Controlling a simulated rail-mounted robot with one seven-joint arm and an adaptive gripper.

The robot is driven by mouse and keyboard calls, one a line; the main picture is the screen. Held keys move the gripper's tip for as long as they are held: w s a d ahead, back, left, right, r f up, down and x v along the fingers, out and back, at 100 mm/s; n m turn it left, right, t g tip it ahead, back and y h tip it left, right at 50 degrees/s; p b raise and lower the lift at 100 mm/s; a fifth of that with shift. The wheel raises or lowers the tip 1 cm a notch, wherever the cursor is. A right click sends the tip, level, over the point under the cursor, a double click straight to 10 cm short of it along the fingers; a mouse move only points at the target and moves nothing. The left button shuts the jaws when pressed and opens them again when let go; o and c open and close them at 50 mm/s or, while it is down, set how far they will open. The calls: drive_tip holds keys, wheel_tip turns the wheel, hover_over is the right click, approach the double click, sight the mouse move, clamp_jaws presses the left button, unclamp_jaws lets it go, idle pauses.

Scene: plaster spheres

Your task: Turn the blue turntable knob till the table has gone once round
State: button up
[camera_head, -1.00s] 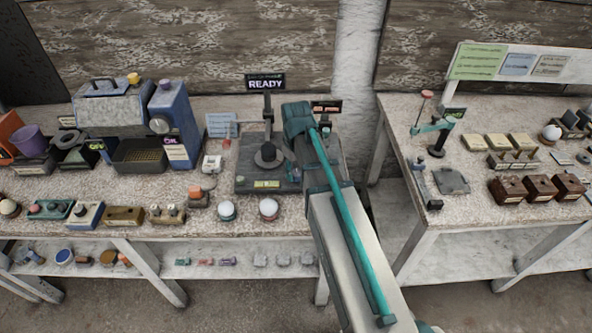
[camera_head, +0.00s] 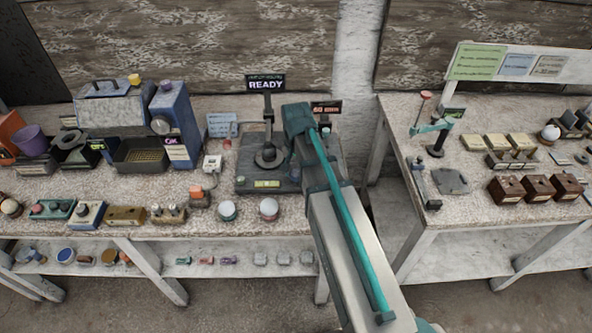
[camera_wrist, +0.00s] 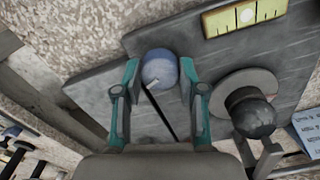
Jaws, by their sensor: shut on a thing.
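The blue knob (camera_wrist: 160,69) is round, with a pale mark on its face, on the dark grey base plate (camera_wrist: 105,88) of the turntable station. My gripper (camera_wrist: 160,78) has its teal fingers on either side of the knob and is shut on it. The turntable (camera_wrist: 236,82) is a grey disc beside the knob, with a dark ball (camera_wrist: 252,117) over it in the wrist view.
A sign reading READY (camera_head: 265,84) stands behind the turntable, and a smaller sign with orange figures (camera_head: 326,108) is behind my arm. Two white-topped domes (camera_head: 227,210) (camera_head: 268,208) stand at the front edge. A blue machine (camera_head: 172,120) stands left.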

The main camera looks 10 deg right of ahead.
sight(297, 173)
drive_tip(key=m, duration=0.5)
drive_tip(key=shift+m, duration=0.3)
drive_tip(key=m, duration=0.5)
drive_tip(key=shift+m, duration=0.4)
drive_tip(key=o, duration=1.1)
drive_tip(key=shift+o, duration=0.2)
drive_tip(key=shift+r, duration=0.2)
wheel_tip(297, 173, up, 12)
drive_tip(key=shift+f, duration=0.15)
drive_tip(key=shift+d, duration=0.1)
